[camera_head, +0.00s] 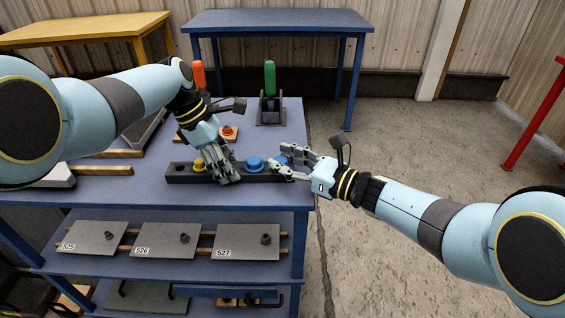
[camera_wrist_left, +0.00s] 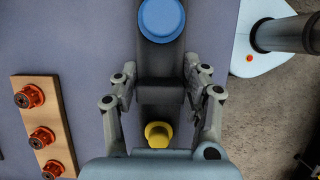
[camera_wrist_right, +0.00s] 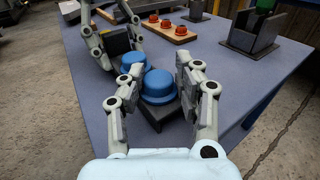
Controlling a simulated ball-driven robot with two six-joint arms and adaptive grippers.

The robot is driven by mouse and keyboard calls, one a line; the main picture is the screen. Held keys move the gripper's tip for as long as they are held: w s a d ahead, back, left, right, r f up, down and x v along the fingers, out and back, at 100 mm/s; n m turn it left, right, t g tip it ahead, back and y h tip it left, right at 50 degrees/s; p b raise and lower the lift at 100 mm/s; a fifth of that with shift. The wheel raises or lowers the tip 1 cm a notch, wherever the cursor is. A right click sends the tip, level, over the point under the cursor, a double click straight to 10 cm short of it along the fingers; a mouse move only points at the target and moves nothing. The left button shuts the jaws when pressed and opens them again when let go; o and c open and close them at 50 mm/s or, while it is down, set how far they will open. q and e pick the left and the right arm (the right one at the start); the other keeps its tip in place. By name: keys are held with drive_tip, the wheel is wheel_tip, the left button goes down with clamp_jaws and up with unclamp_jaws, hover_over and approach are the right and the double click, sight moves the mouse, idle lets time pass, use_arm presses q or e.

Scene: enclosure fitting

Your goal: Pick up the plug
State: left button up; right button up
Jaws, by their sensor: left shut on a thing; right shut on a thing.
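A dark rail (camera_head: 182,175) lies along the table's front edge and carries a yellow plug (camera_head: 199,164) and two blue plugs. My left gripper (camera_head: 226,176) is shut on the dark rail between the yellow plug and the middle blue plug (camera_head: 254,163). The left wrist view shows its fingers on both sides of the rail (camera_wrist_left: 160,65). My right gripper (camera_head: 279,160) is shut on the end blue plug (camera_wrist_right: 158,84), with a finger on each side of it. That plug appears still at the rail; whether its base is seated is hidden.
A wooden strip (camera_wrist_left: 42,110) with several red-orange knobs lies behind the rail. A dark stand with a green handle (camera_head: 270,80) is at the table's back. Numbered grey plates (camera_head: 165,240) lie on the shelf below. The floor (camera_head: 400,150) to the right is clear.

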sight(285, 161)
use_arm(q)
drive_tip(key=shift+d, duration=0.2)
use_arm(e)
drive_tip(key=shift+s+a+f, duration=0.15)
drive_tip(key=shift+s+f, duration=0.15)
drive_tip(key=shift+f, duration=0.1)
drive_tip(key=shift+r, duration=0.5)
use_arm(q)
drive_tip(key=shift+w+a, duration=0.1)
drive_tip(key=shift+a, duration=0.05)
use_arm(e)
drive_tip(key=r, duration=0.9)
drive_tip(key=shift+w+r, duration=0.25)
drive_tip(key=shift+w, duration=0.05)
drive_tip(key=shift+c, duration=1.2)
use_arm(q)
drive_tip(key=o, duration=1.4)
